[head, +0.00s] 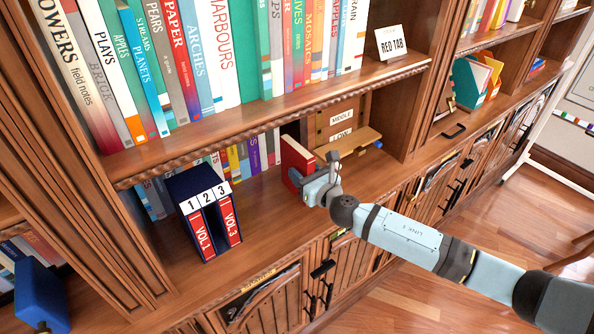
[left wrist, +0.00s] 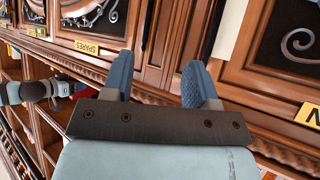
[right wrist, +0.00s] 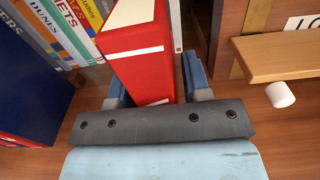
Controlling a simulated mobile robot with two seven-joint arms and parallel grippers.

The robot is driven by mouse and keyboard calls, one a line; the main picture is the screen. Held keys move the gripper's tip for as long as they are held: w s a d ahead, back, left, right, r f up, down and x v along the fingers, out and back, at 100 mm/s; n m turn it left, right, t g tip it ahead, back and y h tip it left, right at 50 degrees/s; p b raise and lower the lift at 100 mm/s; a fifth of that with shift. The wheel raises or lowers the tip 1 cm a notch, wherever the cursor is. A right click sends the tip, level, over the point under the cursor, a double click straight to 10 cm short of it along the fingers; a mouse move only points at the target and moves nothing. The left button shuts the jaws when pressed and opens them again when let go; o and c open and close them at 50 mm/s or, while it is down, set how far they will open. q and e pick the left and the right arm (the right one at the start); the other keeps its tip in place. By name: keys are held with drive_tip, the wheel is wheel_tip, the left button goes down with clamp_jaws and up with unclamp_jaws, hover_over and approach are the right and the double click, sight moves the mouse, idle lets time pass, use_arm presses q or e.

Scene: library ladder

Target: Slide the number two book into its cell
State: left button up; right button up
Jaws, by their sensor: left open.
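The number two book (head: 297,162) is red with pale page edges. It stands upright on or just above the lower shelf, to the right of the slipcase. My right gripper (head: 320,186) has its fingers on both sides of the book; the right wrist view shows the red book (right wrist: 145,65) between them. The dark blue slipcase (head: 180,189) carries labels 1, 2, 3. VOL 1 (head: 203,234) and VOL 3 (head: 229,219) fill its outer cells; the middle cell between them looks dark and empty. My left gripper (left wrist: 157,75) is open and empty, facing the carved cabinet fronts.
A wooden box with MIDDLE and LOW labels (head: 341,124) and a small ledge (head: 350,141) stands right of the red book. A row of books (head: 252,153) stands behind. The upper shelf board (head: 270,115) overhangs. The shelf between slipcase and red book is clear.

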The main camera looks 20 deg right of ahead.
drive_tip(key=c, duration=0.7)
clamp_jaws()
drive_tip(key=shift+r, duration=0.15)
